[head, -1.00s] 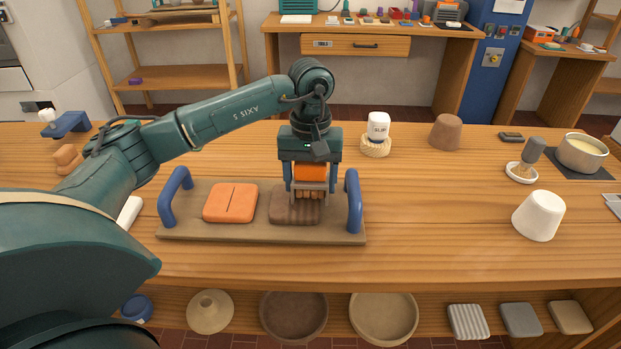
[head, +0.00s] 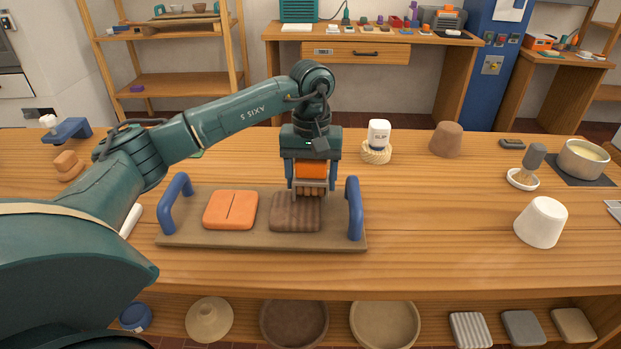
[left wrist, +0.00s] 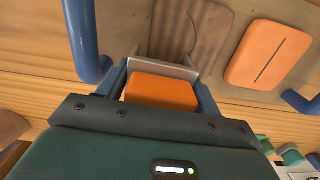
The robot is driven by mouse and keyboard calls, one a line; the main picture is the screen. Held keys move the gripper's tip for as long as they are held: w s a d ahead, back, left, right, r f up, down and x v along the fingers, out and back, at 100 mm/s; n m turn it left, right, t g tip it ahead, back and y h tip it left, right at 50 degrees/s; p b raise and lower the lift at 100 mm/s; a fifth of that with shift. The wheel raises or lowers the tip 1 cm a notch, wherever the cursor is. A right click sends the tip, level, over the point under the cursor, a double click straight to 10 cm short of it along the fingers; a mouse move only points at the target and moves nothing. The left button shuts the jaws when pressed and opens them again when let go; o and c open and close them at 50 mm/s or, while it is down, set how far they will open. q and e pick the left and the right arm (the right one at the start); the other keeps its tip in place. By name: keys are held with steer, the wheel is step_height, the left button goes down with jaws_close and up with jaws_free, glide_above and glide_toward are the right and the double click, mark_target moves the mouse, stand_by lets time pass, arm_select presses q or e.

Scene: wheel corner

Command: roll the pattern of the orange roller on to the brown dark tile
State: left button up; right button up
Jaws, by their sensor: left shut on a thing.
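The brown dark tile (head: 294,214) lies on the right half of a board (head: 250,240) with blue handles. Faint stripes run across it in the head view; in the left wrist view its face (left wrist: 185,28) shows a thin curved line. My left gripper (head: 311,184) points down and is shut on the orange roller (head: 310,169), whose orange block (left wrist: 160,92) and metal frame (left wrist: 165,67) show in the left wrist view. The roller's ribbed lower end is at the tile's far right edge; I cannot tell whether it touches. My right gripper is not in view.
An orange tile (head: 230,210) with a slit lies left of the brown one. Blue handles (head: 355,208) rise at both board ends. The bench front is clear.

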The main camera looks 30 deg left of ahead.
arm_select(q)
steer(key=shift+r, duration=0.1)
steer(key=shift+r+p, duration=0.75)
steer(key=shift+r, duration=0.15)
steer(key=shift+r, duration=0.15)
step_height(320, 180, up, 6)
steer(key=p, duration=0.4)
